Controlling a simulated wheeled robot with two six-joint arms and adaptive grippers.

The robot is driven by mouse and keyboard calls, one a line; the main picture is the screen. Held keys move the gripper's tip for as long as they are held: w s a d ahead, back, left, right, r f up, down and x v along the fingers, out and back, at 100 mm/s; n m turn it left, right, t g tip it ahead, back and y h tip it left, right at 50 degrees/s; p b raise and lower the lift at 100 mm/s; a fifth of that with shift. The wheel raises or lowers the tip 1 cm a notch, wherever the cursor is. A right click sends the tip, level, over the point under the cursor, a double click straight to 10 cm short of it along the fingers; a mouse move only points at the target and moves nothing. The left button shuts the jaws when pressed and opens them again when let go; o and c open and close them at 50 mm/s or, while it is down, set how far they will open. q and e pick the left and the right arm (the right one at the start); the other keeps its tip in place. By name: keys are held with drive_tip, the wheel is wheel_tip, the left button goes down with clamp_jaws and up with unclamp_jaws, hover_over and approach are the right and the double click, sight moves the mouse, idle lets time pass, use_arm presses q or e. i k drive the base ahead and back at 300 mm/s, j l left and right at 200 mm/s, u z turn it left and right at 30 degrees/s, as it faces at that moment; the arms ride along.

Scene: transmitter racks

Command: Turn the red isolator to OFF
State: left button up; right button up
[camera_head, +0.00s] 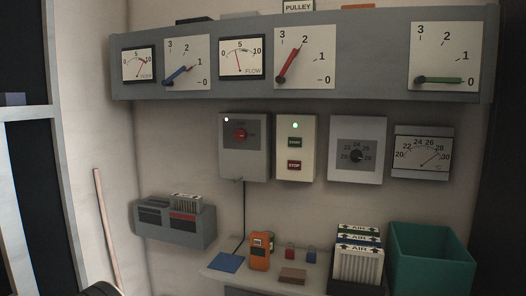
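A red rotary knob (240,134), which looks like the red isolator, sits on a dark plate on the front of a grey wall box (257,164). Small marks around the knob are too small to read, so I cannot tell its setting. A white lamp (227,119) at the box's upper left looks lit. Neither of my grippers can be made out, and nothing touches the knob.
A START/STOP box (295,179) and a dial box (357,177) hang to the right. Above runs a grey panel (375,55) with levers and gauges. Below, a shelf holds an orange handheld device (260,252), padlocks, filters (358,266) and a teal bin (430,265).

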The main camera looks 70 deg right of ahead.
sight(241, 134)
drive_tip(key=z, duration=2.05)
